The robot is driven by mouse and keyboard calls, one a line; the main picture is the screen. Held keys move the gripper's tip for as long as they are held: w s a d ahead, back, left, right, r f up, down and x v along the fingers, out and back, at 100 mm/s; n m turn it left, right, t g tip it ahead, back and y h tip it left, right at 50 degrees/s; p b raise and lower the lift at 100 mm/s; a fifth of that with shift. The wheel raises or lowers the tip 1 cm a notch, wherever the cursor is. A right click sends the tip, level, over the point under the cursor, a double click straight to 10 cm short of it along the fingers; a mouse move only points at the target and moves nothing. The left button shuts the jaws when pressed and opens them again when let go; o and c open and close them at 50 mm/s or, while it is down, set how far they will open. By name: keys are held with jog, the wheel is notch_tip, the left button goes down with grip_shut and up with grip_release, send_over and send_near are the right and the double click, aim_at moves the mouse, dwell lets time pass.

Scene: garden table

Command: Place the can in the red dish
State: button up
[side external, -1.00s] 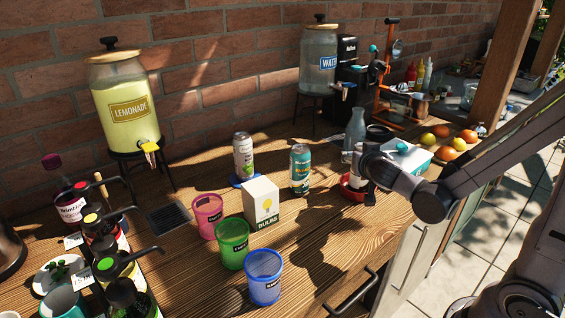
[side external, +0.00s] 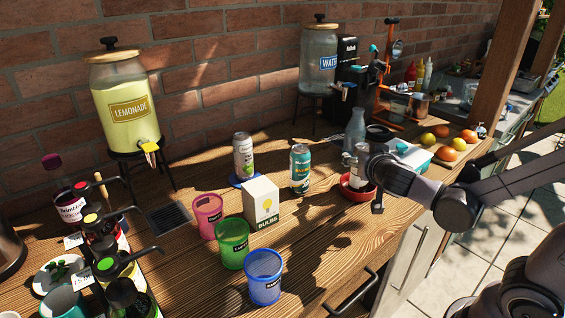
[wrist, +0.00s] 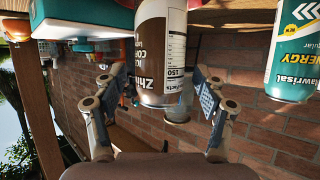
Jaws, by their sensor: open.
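A brown and white can (side external: 357,168) stands upright in the red dish (side external: 346,190) near the table's right side. In the wrist view the can (wrist: 162,50) appears upside down, between the spread fingers. My gripper (side external: 375,192) is open beside the can and dish, with a gap between can and fingers in the wrist view (wrist: 156,92). My gripper hides part of the can and the dish's right side in the side view. The dish is mostly out of the wrist view.
A teal can (side external: 300,168) stands left of the dish. Another can (side external: 243,157) stands on a blue dish (side external: 240,182). A bulbs box (side external: 262,202), several coloured cups, a glass bottle (side external: 355,130) and a teal-topped white box (side external: 412,156) stand around. The wood in front of the dish is clear.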

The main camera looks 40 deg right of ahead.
jog(key=s+a+n+g+y, duration=0.1)
jog(key=s, duration=0.1)
jog(key=s+a+f+n+g+y, duration=0.1)
jog(key=s+a, duration=0.1)
jog(key=s, duration=0.1)
jog(key=s+a+f+n+y, duration=0.1)
jog(key=s+a+n+y, duration=0.1)
jog(key=shift+s+a+f+g, duration=0.25)
jog(key=shift+s+g, duration=0.1)
jog(key=shift+g, duration=0.05)
jog(key=a+n+y, duration=0.1)
jog(key=s+a+n+y, duration=0.1)
jog(key=a, duration=0.1)
jog(key=s+a+n+y, duration=0.1)
jog(key=y, duration=0.1)
jog(key=shift+a+f+n, duration=0.15)
jog(key=shift+a+n, duration=0.1)
jog(key=shift+n, duration=0.05)
jog(key=shift+a+r+n+y, duration=0.2)
jog(key=shift+a+n+y, duration=0.1)
jog(key=shift+a+y, duration=0.15)
